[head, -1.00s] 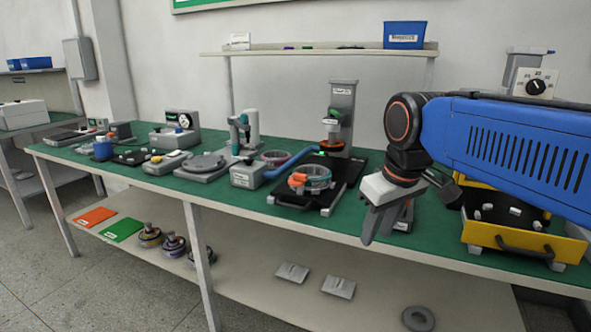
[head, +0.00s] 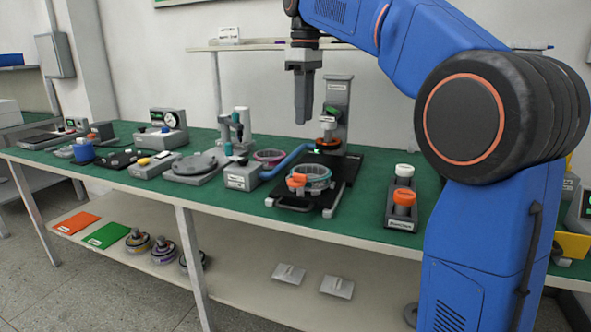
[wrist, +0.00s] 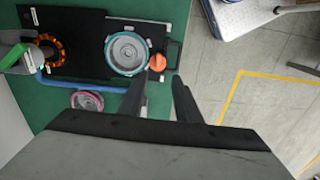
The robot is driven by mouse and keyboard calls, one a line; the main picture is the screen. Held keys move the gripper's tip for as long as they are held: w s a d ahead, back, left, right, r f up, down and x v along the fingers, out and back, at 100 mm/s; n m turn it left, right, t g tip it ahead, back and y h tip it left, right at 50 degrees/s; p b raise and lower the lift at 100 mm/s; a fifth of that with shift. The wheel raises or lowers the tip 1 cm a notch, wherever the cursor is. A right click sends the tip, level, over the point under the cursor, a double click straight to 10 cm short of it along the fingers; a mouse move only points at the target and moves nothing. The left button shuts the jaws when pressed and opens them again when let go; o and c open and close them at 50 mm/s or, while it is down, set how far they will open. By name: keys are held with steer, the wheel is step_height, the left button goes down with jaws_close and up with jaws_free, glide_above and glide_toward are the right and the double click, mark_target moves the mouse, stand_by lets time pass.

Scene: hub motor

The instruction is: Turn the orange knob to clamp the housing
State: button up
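The orange knob (head: 297,180) sits at the front left of the housing (head: 319,174), a round grey part with a teal rim, on a black sliding plate (head: 329,206). In the wrist view the orange knob (wrist: 157,62) lies just right of the housing (wrist: 127,50). My gripper (head: 303,119) points down, well above the bench and apart from the knob. In the wrist view my gripper (wrist: 160,84) shows its two fingers apart with nothing between them, and the knob appears just beyond the gap.
A grey press column (head: 337,100) with an orange ring (head: 328,143) stands behind the plate. A blue hose (head: 287,162) runs to a grey box (head: 242,177) at the left. A dark holder (head: 391,216) with orange and white tops stands to the right. The air around my gripper is clear.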

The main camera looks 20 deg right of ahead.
steer(key=w, duration=0.1)
glide_toward(298, 182)
steer(key=f, duration=0.6)
steer(key=shift+w+d+f, duration=0.3)
steer(key=shift+w+d, duration=0.05)
steer(key=shift+c, duration=0.2)
jaws_close()
